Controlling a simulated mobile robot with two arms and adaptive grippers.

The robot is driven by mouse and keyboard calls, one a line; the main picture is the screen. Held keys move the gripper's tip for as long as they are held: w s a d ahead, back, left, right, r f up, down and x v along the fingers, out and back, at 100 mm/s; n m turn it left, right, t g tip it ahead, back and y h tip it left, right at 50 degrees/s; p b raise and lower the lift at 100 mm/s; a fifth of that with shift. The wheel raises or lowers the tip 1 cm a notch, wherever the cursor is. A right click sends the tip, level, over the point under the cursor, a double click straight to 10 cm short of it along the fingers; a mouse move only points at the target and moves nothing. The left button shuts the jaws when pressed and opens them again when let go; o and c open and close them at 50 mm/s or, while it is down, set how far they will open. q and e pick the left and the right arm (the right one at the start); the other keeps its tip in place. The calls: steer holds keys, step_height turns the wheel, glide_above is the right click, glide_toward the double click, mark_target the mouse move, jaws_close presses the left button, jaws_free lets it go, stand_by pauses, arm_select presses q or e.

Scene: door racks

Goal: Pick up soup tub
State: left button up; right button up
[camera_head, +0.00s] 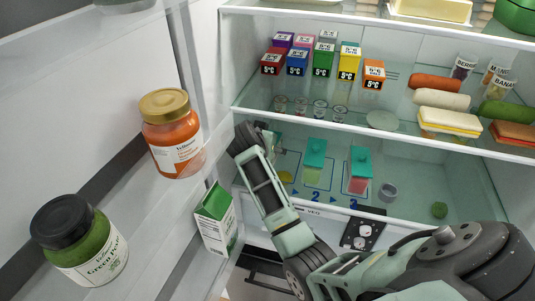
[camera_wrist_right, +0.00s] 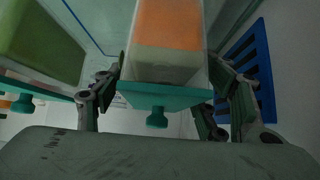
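In the right wrist view, a clear tub with orange contents (camera_wrist_right: 168,35) and a teal knobbed lid (camera_wrist_right: 165,96) fills the middle; it seems to be the soup tub. My right gripper (camera_wrist_right: 168,70) has one finger on each side of it, very close; whether the pads press on it is unclear. In the head view, my right gripper (camera_head: 255,138) reaches the left end of the lower fridge shelf, and my arm mostly hides the tub there. My left gripper is not in view.
A green tub (camera_head: 314,160) and a red tub (camera_head: 360,172) stand to the right on the lower shelf. The fridge door holds an orange jar (camera_head: 172,135), a green jar (camera_head: 80,240) and a carton (camera_head: 216,219). Small boxes (camera_head: 323,58) fill the shelf above.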

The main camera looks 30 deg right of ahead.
steer(key=c, duration=1.3)
steer(key=shift+c, duration=0.7)
steer(key=shift+w+d+r, duration=0.15)
